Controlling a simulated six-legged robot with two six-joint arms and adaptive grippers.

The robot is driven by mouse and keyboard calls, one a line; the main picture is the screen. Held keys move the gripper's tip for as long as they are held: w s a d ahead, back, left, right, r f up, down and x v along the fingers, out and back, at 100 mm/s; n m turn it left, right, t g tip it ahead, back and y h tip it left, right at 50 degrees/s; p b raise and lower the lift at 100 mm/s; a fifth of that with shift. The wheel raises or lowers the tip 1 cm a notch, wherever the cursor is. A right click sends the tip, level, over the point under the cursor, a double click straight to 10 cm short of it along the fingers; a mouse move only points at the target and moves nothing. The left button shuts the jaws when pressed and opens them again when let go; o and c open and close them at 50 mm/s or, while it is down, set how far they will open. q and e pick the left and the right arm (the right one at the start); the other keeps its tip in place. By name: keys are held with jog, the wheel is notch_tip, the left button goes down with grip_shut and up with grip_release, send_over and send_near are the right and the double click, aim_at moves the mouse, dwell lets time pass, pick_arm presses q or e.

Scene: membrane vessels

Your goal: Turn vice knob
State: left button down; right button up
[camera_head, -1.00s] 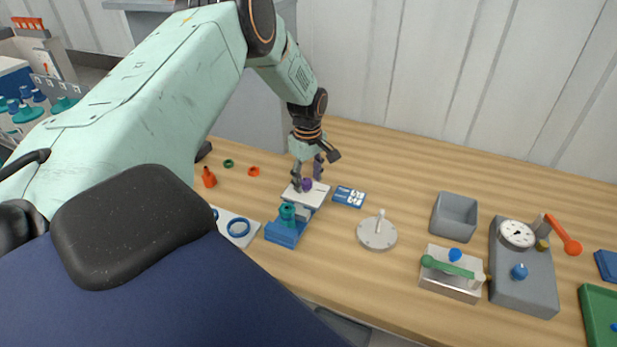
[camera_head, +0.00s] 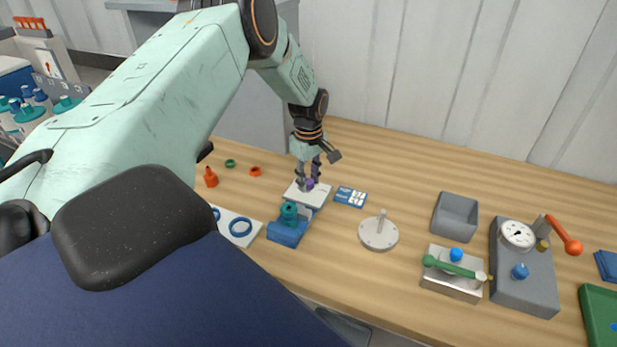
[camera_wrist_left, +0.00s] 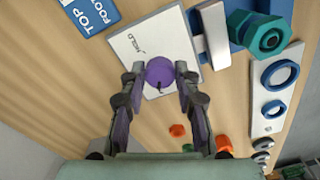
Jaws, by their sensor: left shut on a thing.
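The purple round knob (camera_head: 309,183) sits over a white plate (camera_head: 296,196) beside a blue vice (camera_head: 287,233). The vice holds a large teal hex nut (camera_head: 289,213), which also shows in the left wrist view (camera_wrist_left: 266,36). My left gripper (camera_head: 309,179) points down and is shut on the purple knob; its fingers (camera_wrist_left: 159,75) touch opposite sides. My right gripper is out of view.
A blue-and-white card (camera_head: 350,197) lies right of the plate. A panel with blue rings (camera_head: 236,227), an orange bottle (camera_head: 210,178) and small green and orange nuts lie left.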

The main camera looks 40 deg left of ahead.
pick_arm(q)
jog(key=shift+w+a+r+m, duration=0.1)
jog(key=shift+m, duration=0.2)
jog(key=m, duration=0.6)
jog(key=shift+w+r+m, duration=0.1)
jog(key=shift+m, duration=0.2)
jog(key=m, duration=0.3)
jog(key=shift+a+m, duration=0.1)
jog(key=shift+m, duration=0.2)
jog(key=m+b, duration=0.1)
jog(key=m, duration=0.2)
jog(key=shift+m, duration=0.3)
jog(key=m, duration=0.4)
jog(key=shift+m+b, duration=0.3)
jog(key=shift+b, duration=0.1)
jog(key=m+b, duration=0.1)
jog(key=m, duration=0.3)
jog(key=shift+m, duration=0.4)
